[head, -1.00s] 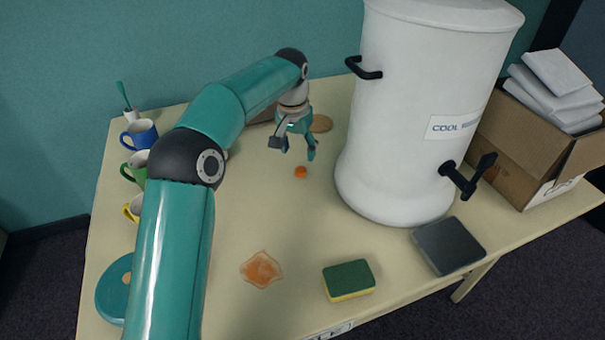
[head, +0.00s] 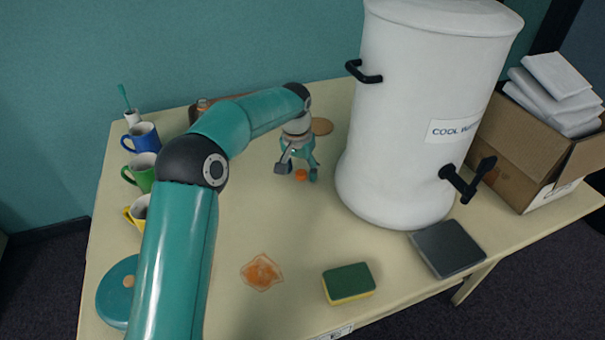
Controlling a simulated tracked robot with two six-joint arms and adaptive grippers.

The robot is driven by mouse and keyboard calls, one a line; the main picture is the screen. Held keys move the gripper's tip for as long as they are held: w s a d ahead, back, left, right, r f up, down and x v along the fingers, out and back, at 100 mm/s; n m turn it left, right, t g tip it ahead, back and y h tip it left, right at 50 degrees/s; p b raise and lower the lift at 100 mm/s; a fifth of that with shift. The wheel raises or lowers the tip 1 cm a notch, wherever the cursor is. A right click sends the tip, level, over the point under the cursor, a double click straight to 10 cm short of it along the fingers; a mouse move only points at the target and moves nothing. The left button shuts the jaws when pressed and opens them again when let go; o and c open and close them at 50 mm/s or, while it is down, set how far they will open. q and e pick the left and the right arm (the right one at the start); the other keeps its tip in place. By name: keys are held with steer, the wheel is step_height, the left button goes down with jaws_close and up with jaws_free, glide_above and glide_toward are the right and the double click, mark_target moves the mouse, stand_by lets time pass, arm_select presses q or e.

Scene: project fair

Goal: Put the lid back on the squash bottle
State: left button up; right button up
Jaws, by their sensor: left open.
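A small orange lid (head: 301,175) lies on the table, left of the big white cooler. My left gripper (head: 298,172) is open and low over the table, with its fingers on either side of the lid. I cannot tell whether the fingers touch it. No squash bottle can be made out clearly; a brown object (head: 203,103) at the back of the table is mostly hidden behind my left arm. My right gripper is not in view.
The white cooler (head: 395,130) with black handle and tap stands close to the right of the gripper. Mugs (head: 143,138) line the left edge. A sponge (head: 348,283), an orange spill (head: 262,272) and a dark tray (head: 447,248) lie in front. A cardboard box (head: 510,150) stands right.

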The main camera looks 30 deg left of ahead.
mark_target(301, 173)
arm_select(q)
steer(key=shift+c, duration=0.4)
steer(key=c, duration=0.7)
step_height(301, 173, up, 10)
steer(key=shift+p, duration=0.45)
